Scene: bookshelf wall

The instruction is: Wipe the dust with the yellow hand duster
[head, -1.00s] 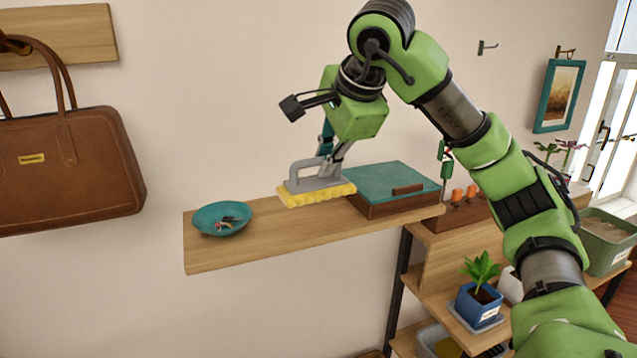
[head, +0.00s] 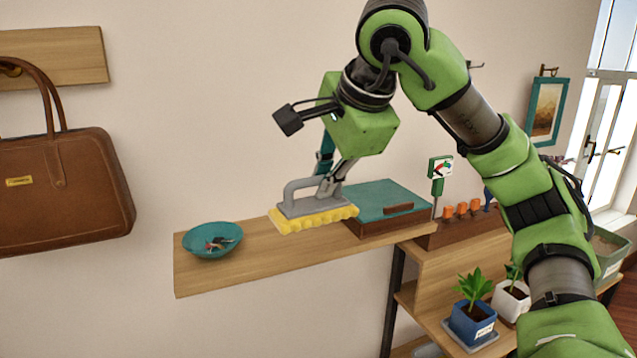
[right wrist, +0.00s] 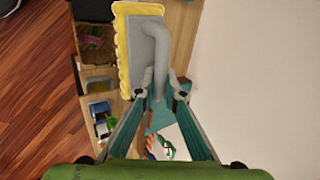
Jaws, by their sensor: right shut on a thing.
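The yellow hand duster (head: 312,217) has a yellow ribbed pad under a grey plate and a grey loop handle. My right gripper (head: 328,186) is shut on its handle and holds it over the wall shelf (head: 230,275), between the teal bowl and the teal-topped box. In the right wrist view the duster (right wrist: 125,55) lies ahead of my right gripper (right wrist: 163,95), whose fingers are at the grey handle. I cannot tell whether the pad touches the shelf. No dust can be made out. My left gripper is not in view.
A teal bowl (head: 212,254) with small items stands on the shelf's left part. A box with a teal lid (head: 385,198) stands right of the duster. A brown bag (head: 75,195) hangs at left. Potted plants (head: 472,318) stand on a lower shelf at right.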

